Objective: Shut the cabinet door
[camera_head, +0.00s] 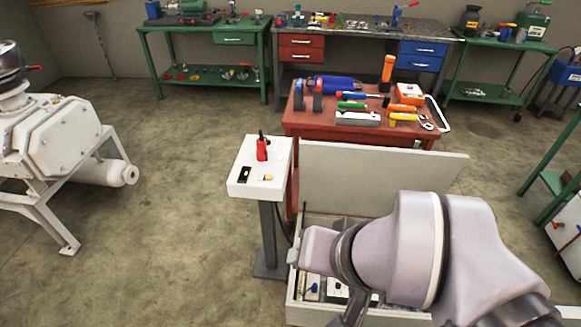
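The cabinet (292,309) is a pale, low box at the bottom centre, with its top side open and small parts showing inside. Its door (375,178) is a flat, pale panel standing up at the far side of the box, wide open. My arm reaches in from the lower right and covers much of the cabinet's opening and the door's lower right part. A dark piece at the arm's end (354,308) hangs over the opening, but I cannot make out fingers. I cannot tell whether it touches anything.
A white control box (260,168) on a grey post, with a red switch, stands just left of the cabinet. A red tool cart (305,131) stands behind the door. A white machine (55,140) is at the left. The floor between the machine and the post is clear.

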